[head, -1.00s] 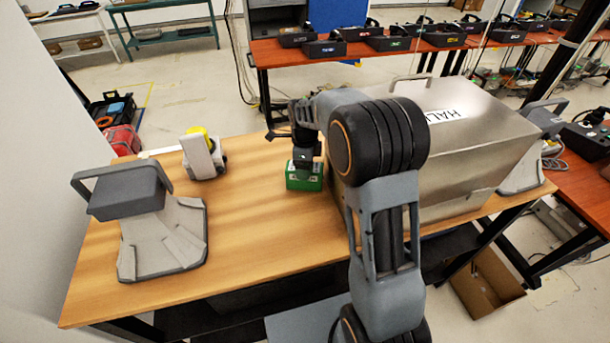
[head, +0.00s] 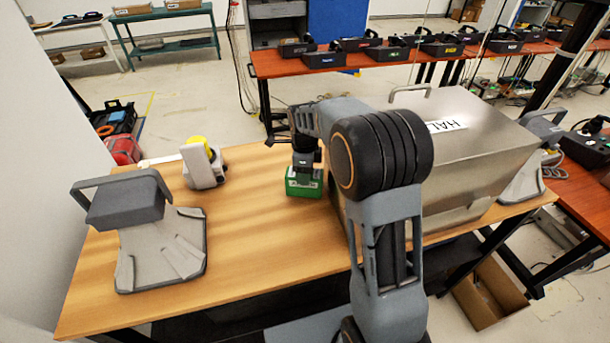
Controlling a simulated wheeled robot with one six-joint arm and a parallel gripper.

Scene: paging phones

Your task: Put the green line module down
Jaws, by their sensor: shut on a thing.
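The green line module (head: 304,185) is a small green block with a pale label on its front. It is at the middle of the wooden table, just left of the metal box. My gripper (head: 305,168) points down over it and is shut on its top. The module is upright and at or very close to the table top; I cannot tell whether its underside touches. My arm's large joint hides part of the space to the right.
The wooden table (head: 245,255) has free room left and in front of the module. A metal box (head: 470,160) stands close on the right. A grey phone-like stand (head: 160,240) is at the left, and a white device with a yellow part (head: 203,165) behind it.

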